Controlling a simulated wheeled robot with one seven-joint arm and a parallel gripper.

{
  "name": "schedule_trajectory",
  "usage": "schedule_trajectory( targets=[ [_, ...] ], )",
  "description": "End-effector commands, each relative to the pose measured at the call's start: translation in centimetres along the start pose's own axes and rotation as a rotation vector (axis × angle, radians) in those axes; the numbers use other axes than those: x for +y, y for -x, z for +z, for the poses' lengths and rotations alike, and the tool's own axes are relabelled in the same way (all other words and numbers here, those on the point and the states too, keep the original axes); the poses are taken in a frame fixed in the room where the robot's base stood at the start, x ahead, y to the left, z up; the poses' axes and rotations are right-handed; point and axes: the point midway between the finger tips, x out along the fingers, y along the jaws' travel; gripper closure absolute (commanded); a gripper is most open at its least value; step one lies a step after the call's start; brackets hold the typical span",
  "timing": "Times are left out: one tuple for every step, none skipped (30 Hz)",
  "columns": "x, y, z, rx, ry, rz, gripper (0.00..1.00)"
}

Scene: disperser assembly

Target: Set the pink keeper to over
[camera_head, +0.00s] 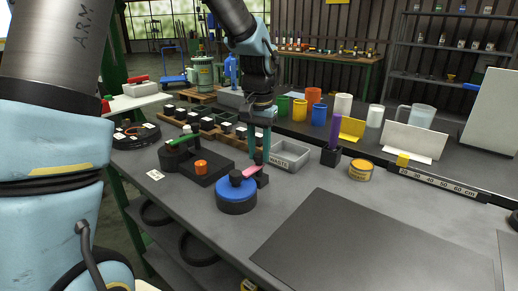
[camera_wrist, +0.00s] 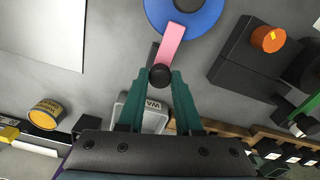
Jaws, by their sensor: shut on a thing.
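The pink keeper (camera_head: 251,171) is a short flat bar at the right edge of the blue-topped round black disperser part (camera_head: 236,193). In the wrist view, the pink keeper (camera_wrist: 172,43) reaches from the blue ring (camera_wrist: 186,12) to a round black knob (camera_wrist: 160,75). My gripper (camera_head: 260,155) points down from above with its teal fingers. In the wrist view, my gripper (camera_wrist: 160,78) is shut on the black knob at the keeper's end. A dark block (camera_wrist: 152,53) shows beside the keeper. Part of the keeper's lower end is hidden by the knob.
A black box with an orange knob (camera_head: 201,167) stands to the left. A grey labelled bin (camera_head: 290,156) is close behind my gripper. A black holder with a purple item (camera_head: 331,152) and a yellow tin (camera_head: 361,170) stand to the right. A dark mat (camera_head: 370,245) lies clear in front.

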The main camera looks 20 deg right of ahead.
Motion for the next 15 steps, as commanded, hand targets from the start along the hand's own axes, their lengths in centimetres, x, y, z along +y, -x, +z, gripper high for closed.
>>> schedule_trajectory(
  targets=[
    [0.00,0.01,-0.05,0.002,-0.002,-0.001,1.00],
    [0.00,0.01,-0.05,0.002,-0.002,-0.001,1.00],
    [0.00,0.01,-0.05,0.002,-0.002,-0.001,0.65],
    [0.00,0.01,-0.05,0.002,-0.002,-0.001,0.62],
    [0.00,0.01,-0.05,0.002,-0.001,-0.001,0.58],
    [0.00,0.01,-0.05,0.002,-0.001,-0.001,0.54],
    [0.01,0.01,-0.05,0.002,-0.001,-0.001,0.51],
    [0.00,0.01,-0.05,0.002,-0.001,-0.001,0.47],
    [0.00,0.01,-0.04,0.002,-0.001,-0.001,0.43],
    [0.00,0.01,-0.04,0.002,-0.001,-0.001,0.39],
    [0.00,0.01,-0.04,0.001,0.000,-0.001,0.36],
    [0.00,0.01,-0.04,0.001,0.000,-0.001,0.36],
    [0.00,0.01,-0.03,0.001,0.000,-0.001,0.36],
    [0.00,0.01,-0.03,0.001,0.000,-0.001,0.36],
    [0.00,0.01,-0.03,0.001,0.000,-0.001,0.36]
  ],
)
